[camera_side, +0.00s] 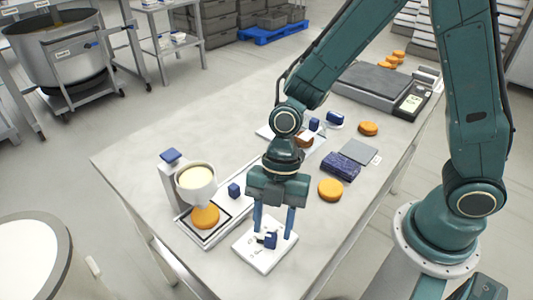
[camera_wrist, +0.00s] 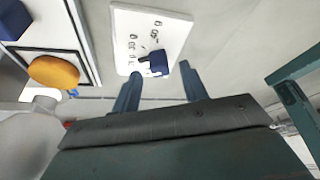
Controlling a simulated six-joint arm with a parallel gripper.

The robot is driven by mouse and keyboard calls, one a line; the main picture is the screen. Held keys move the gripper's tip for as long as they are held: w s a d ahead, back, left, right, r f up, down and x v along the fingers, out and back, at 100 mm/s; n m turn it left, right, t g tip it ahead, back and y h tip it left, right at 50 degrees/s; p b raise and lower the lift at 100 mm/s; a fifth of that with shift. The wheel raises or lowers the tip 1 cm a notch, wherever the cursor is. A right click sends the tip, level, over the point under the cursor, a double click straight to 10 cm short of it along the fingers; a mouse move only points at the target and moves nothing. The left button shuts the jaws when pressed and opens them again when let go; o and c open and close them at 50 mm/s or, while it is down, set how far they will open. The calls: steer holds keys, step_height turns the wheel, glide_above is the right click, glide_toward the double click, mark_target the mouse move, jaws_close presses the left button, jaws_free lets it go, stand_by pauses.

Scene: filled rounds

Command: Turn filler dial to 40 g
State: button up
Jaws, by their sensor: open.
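The filler dial is a white plate (camera_side: 254,254) with a dark blue knob (camera_side: 270,241), at the front of the table. In the wrist view my gripper (camera_wrist: 160,71) has a fingertip on each side of the knob, with visible gaps and nothing held.
Left of the dial, a filler with a cream-filled hopper (camera_side: 196,180) stands over an orange round (camera_side: 205,217) on a framed tray. Behind my gripper lie a navy cloth-like block (camera_side: 341,166), a grey pad (camera_side: 359,151) and loose orange rounds (camera_side: 330,189). A scale (camera_side: 378,84) stands at the back.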

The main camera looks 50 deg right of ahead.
mark_target(271, 240)
steer(key=shift+x, duration=1.2)
jaws_close()
